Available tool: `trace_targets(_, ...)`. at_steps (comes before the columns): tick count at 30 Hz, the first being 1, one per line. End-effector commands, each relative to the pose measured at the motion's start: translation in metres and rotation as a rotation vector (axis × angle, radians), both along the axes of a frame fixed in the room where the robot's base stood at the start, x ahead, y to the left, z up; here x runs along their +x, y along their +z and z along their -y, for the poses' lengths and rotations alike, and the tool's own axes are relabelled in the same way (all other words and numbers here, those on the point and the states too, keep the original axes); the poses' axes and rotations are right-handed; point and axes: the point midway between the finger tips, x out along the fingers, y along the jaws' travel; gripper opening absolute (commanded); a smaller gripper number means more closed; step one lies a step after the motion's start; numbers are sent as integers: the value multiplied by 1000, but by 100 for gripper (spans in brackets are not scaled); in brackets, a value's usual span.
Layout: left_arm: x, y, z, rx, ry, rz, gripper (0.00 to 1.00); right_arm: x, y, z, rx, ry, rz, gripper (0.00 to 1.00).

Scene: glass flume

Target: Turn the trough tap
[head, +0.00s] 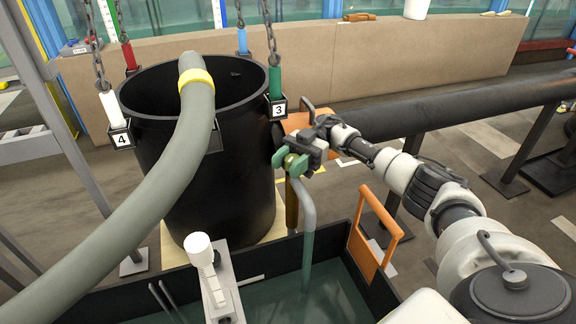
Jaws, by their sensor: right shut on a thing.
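The tap stands at the near right side of the black barrel, with a brass and green top and a grey spout (305,208) that bends down into the trough (336,262). My right gripper (296,161) reaches in from the right and is shut on the tap's top, hiding part of it. The handle's exact angle is hard to tell behind the fingers. The trough is dark-walled and holds greenish water. My left gripper is out of view.
A large black barrel (225,205) stands behind the trough, with a thick grey hose (150,190) over its rim. Numbered tags hang on chains around it. An orange frame (378,230) rises at the trough's right edge. A black pipe (470,105) runs behind my right arm.

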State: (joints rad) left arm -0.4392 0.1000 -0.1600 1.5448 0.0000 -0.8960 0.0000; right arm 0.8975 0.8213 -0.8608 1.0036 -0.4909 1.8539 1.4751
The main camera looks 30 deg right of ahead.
Motion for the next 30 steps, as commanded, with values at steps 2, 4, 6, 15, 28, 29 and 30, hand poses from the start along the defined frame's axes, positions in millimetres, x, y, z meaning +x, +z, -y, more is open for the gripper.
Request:
trace_targets(2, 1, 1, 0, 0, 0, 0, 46, -1, -3, -1, -1, 10, -4, 17)
trace_targets(4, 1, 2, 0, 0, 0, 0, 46, -1, -3, -1, -2, 12, -5, 17)
trace_targets(6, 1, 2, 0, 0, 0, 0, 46, -1, -3, -2, -2, 13, -5, 17)
trace_targets(15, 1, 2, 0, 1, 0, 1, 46, -1, -3, -2, -2, 12, -6, 52)
trace_targets(28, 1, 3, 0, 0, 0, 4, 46, 0, 4, -1, 0, 8, -1, 65)
trace_targets(29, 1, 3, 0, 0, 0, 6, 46, 0, 6, -1, 0, 8, -1, 65)
trace_targets(30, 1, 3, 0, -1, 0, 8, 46, 0, 11, -1, 0, 8, 1, 65)
